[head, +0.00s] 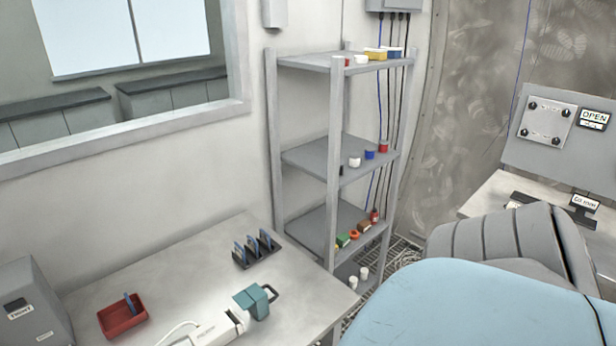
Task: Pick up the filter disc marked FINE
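Several thin blue discs (264,238) stand on edge in a dark rack (241,264) near the back edge of the grey table at lower left. Another thin blue piece (130,303) stands in a red tray (114,328) at the table's front left. Any marking on them is too small to read, so I cannot tell which one is FINE. Neither of my grippers is in view.
A teal block with a handle (256,302) and a white device (215,331) are on the table (170,265). A grey box (35,305) stands at left. Shelves (308,158) with small items stand behind. A large light blue rounded form (470,305) fills the lower right.

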